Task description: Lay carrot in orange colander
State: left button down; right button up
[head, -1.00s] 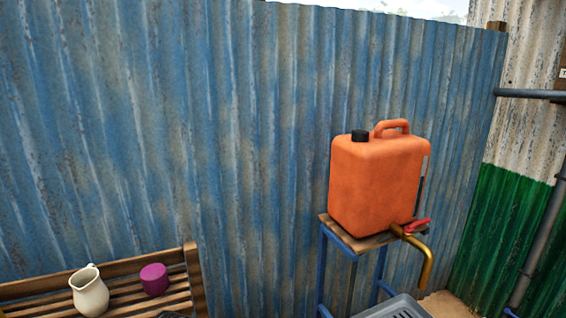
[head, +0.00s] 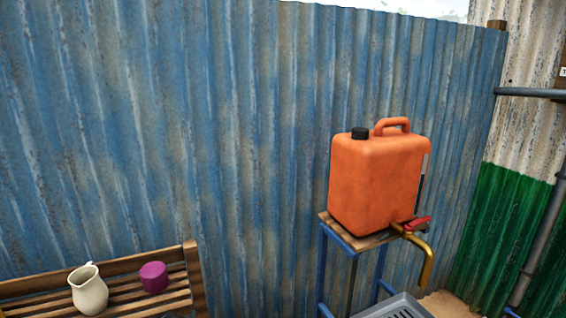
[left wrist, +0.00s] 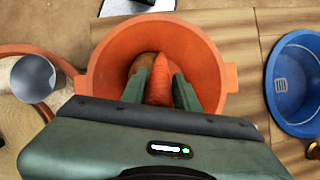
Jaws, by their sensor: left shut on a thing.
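In the left wrist view, the orange colander (left wrist: 206,52) is a round bowl with a side handle at each end. My left gripper (left wrist: 159,82) is over its opening, fingers pointing into it. The gripper is shut on the carrot (left wrist: 160,76), an orange tapered piece between the two fingers. I cannot tell whether the carrot touches the colander's bottom. A brown rounded thing (left wrist: 146,63) shows inside the colander beside the carrot, partly hidden. My gripper body hides the colander's near side. Neither gripper, the carrot nor the colander shows in the head view.
A blue basin (left wrist: 297,85) stands right of the colander, and a grey round thing (left wrist: 33,78) is left. In the head view, an orange jerrycan (head: 378,180) with a brass tap stands on a stand; a cream jug (head: 88,292) and purple cup (head: 154,277) sit on a slatted shelf.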

pick_arm(q)
jog(key=shift+f, duration=0.4)
jog(key=c, duration=1)
grip_release()
jog(key=shift+o, duration=0.2)
jog(key=shift+w+r, duration=0.1)
